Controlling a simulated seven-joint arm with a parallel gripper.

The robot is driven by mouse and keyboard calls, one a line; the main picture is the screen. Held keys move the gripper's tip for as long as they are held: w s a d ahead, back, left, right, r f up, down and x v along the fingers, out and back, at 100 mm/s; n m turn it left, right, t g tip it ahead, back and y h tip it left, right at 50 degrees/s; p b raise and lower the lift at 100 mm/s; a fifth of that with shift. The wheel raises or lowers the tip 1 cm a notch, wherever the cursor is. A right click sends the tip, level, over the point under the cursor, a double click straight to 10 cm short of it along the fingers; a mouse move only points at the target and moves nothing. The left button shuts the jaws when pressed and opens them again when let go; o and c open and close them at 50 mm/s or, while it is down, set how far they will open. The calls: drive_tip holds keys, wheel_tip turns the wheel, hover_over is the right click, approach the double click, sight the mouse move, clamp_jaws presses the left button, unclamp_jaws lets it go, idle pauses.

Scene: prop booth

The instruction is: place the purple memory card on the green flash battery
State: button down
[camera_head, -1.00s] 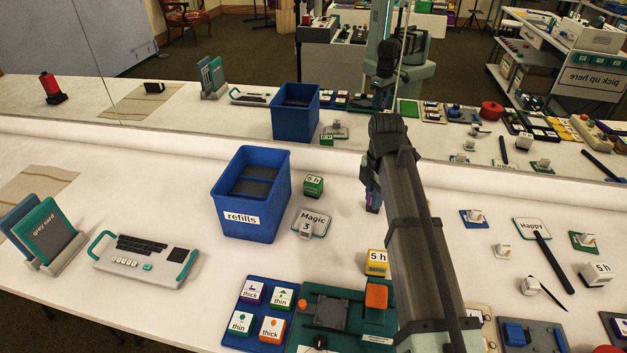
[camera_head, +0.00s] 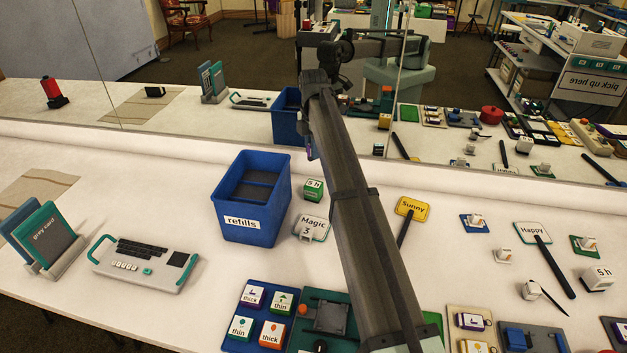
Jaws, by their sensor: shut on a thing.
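My gripper (camera_head: 310,152) is held in the air above the back of the table, mostly hidden behind its own arm link. It is shut on the purple memory card, of which only a small dark purple sliver (camera_head: 309,154) shows at the fingertips. The green flash battery (camera_head: 313,190) is a green cube with a white "5 h" top, standing on the table right of the blue refills box. In the picture my gripper is just above the battery, apart from it; the exact height and depth gap cannot be told.
The blue refills box (camera_head: 252,205) stands close left of the battery. A yellow "Sunny" sign (camera_head: 411,209) lies to the right. A mirror behind the table repeats the props. My arm covers the middle of the table.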

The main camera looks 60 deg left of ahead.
drive_tip(key=shift+d+f, duration=0.1)
drive_tip(key=shift+f, duration=4.65)
drive_tip(key=shift+f, duration=0.1)
drive_tip(key=c, duration=1)
unclamp_jaws()
drive_tip(key=shift+c, duration=0.2)
wheel_tip(320, 180, up, 12)
drive_tip(key=shift+r, duration=0.15)
drive_tip(key=shift+w, duration=0.1)
